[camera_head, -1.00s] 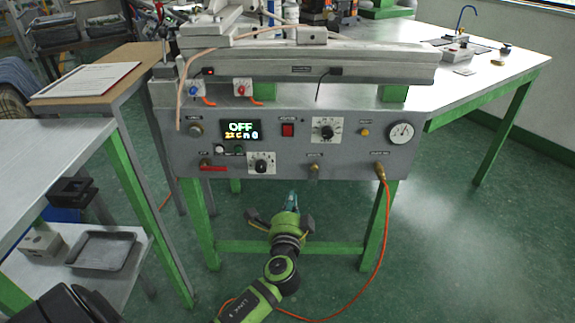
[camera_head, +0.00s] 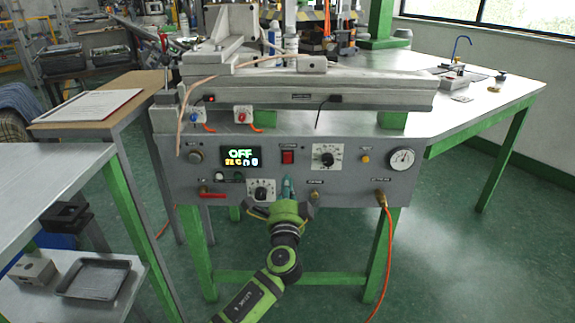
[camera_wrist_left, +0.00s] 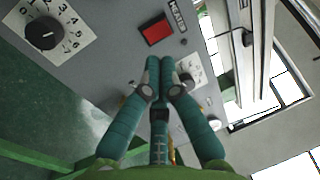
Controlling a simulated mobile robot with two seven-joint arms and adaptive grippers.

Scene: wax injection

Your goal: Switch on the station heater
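The red heater switch (camera_head: 287,157) sits on the grey front panel (camera_head: 225,184), between the display and a white dial. It also shows in the left wrist view (camera_wrist_left: 158,33), beside a dark label. The display (camera_head: 240,157) reads OFF. My left gripper (camera_head: 288,186) is in front of the panel, just below the switch. In the left wrist view its teal fingers (camera_wrist_left: 160,65) are together at the tips with nothing visible between them, pointing at the switch and apart from it. My right gripper is not in view.
A dial (camera_head: 261,190) is left of my gripper and another dial (camera_head: 327,156) is right of the switch. A gauge (camera_head: 402,158) and an orange hose (camera_head: 386,250) are at the panel's right. A side table (camera_head: 40,180) stands at the left.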

